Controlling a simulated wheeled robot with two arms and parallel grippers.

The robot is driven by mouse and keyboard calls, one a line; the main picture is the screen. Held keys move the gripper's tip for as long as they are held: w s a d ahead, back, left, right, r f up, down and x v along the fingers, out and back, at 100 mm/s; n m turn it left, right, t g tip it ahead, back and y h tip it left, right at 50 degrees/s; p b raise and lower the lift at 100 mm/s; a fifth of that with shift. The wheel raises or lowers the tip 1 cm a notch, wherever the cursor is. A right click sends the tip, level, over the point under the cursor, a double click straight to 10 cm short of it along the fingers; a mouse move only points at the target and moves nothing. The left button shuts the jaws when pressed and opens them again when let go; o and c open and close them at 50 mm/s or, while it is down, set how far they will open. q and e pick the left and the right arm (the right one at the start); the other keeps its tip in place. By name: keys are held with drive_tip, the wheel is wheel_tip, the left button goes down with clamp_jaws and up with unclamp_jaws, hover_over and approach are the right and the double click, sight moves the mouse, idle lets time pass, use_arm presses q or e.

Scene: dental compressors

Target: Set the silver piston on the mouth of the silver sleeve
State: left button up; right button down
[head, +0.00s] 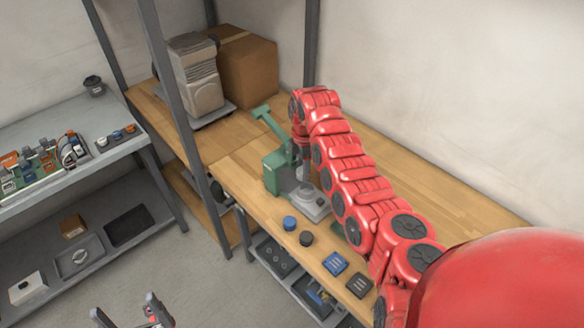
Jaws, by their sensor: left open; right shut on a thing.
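My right arm reaches over the wooden bench to a green press (278,172). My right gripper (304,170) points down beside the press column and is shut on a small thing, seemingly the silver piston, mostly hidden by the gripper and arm. Below it, a silver round part (306,194), seemingly the silver sleeve, stands on the grey base (317,209). I cannot tell whether the piston touches the sleeve's mouth. My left gripper (130,314) is open and empty at the bottom edge, over the floor.
A blue round part (290,223), a black round part (306,239), a blue pad (335,264) and a dark pad (359,285) lie along the bench's front edge. A grey post (182,110) stands left of the press. The bench behind my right arm is clear.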

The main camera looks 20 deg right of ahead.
drive_tip(key=shift+s+d+m, duration=0.1)
drive_tip(key=shift+d+m, duration=0.2)
drive_tip(key=shift+d, duration=0.4)
drive_tip(key=shift+d+f, duration=0.15)
drive_tip(key=shift+f, duration=0.85)
wheel_tip(320, 180, down, 3)
drive_tip(key=shift+f+b, duration=0.2)
drive_tip(key=shift+b, duration=0.55)
drive_tip(key=shift+r, duration=0.1)
drive_tip(key=shift+f, duration=0.2)
drive_tip(key=shift+f+b, duration=0.6)
drive_tip(key=shift+f, duration=0.1)
idle(0.6)
